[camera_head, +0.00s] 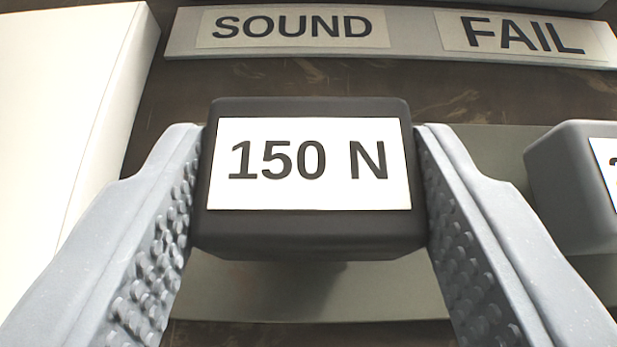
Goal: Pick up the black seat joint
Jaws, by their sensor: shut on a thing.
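The black seat joint (306,232) is a dark block with rounded edges and a white label reading "150 N". It is in the middle of the head camera view. My gripper (312,185) has one grey studded finger on each side of the block, and both fingertips press against its sides. The gripper is shut on the block. A dark shadow shows below it on the plate; whether the block touches the plate or hangs just above it, I cannot tell.
A grey plate (250,290) lies beneath the block. A grey block (570,185) with a partly cut-off white label stands at the right. A pale sign strip (412,45) at the back reads "SOUND" and "FAIL". A large white box-like surface (65,105) fills the left.

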